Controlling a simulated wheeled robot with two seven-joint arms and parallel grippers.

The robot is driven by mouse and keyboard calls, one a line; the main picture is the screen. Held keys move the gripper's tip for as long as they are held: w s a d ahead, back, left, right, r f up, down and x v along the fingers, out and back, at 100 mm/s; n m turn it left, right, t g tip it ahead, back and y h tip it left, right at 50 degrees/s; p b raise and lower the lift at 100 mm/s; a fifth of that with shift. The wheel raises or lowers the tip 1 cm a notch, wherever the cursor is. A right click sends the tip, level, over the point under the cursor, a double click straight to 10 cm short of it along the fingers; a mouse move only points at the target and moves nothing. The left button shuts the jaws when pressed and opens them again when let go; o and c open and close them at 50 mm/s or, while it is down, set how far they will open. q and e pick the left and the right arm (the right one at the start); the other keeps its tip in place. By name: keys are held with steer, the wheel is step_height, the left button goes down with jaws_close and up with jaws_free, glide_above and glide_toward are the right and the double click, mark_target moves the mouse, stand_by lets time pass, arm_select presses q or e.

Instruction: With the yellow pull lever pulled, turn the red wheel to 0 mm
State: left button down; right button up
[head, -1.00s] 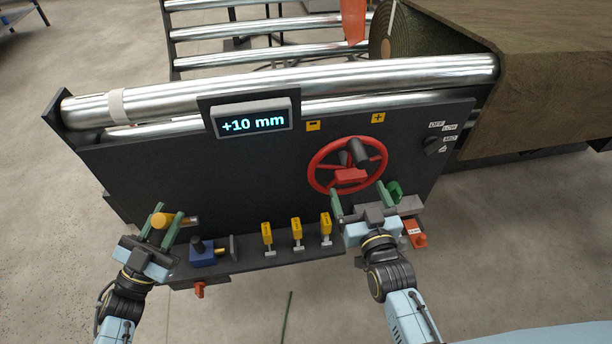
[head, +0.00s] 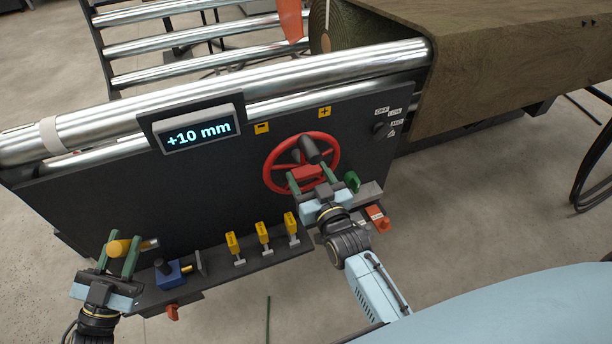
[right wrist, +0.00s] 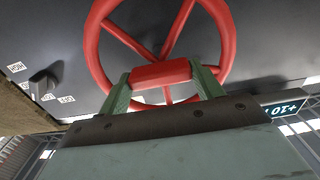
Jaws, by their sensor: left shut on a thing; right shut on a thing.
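The red wheel (head: 267,172) is on the dark panel, with a red block (head: 304,173) on its near side and a dark knob on it. My right gripper (head: 311,179) is shut on the red block; the right wrist view shows the block (right wrist: 160,73) between its green fingers, with the wheel rim (right wrist: 228,45) behind. The yellow pull lever (head: 117,248) sticks out at the panel's lower left. My left gripper (head: 122,252) is shut on it, one green finger on each side. The display (head: 198,134) reads +10 mm.
Yellow minus (head: 262,128) and plus (head: 324,112) signs sit above the wheel. Several yellow toggles (head: 263,232) and a blue box (head: 170,273) stand on the lower ledge. An orange button (head: 380,220) and a green part (head: 352,181) are right of my right gripper.

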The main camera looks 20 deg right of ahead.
steer(key=c, duration=0.4)
steer(key=n, duration=0.9)
steer(key=shift+f+n, duration=0.1)
steer(key=shift+n, duration=0.3)
steer(key=n, duration=0.5)
steer(key=shift+f, duration=0.1)
steer(key=n, duration=0.4)
steer(key=shift+a+n, duration=0.1)
steer(key=shift+n, duration=0.3)
steer(key=shift+f, duration=0.1)
